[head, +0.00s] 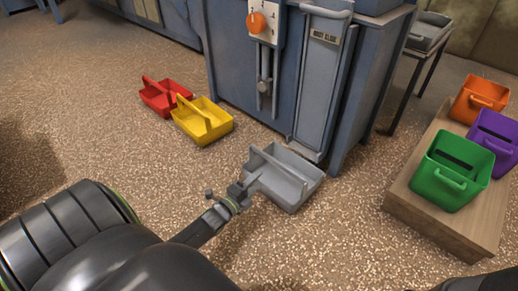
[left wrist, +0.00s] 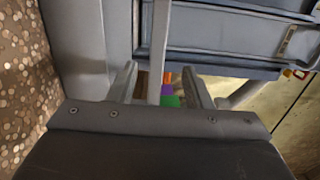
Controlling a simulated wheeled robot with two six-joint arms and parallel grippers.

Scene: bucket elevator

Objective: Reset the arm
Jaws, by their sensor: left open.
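A grey bucket (head: 294,186) with a handle bar across its top stands on the floor in front of the blue machine. My left gripper (head: 247,186) is at the left side of this bucket, by the end of its handle. In the left wrist view my left gripper (left wrist: 164,78) has its two fingers apart. A grey bar (left wrist: 158,45), which looks like the bucket's handle, runs between them; I cannot tell whether a finger touches it. My right gripper is not in view.
The blue machine (head: 375,70) has an orange knob (head: 256,23). Red (head: 158,98) and yellow (head: 205,127) buckets stand left on the floor. Green (head: 447,178), purple (head: 497,135) and orange (head: 478,98) buckets sit on a wooden platform (head: 437,222) at right. Floor at left is clear.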

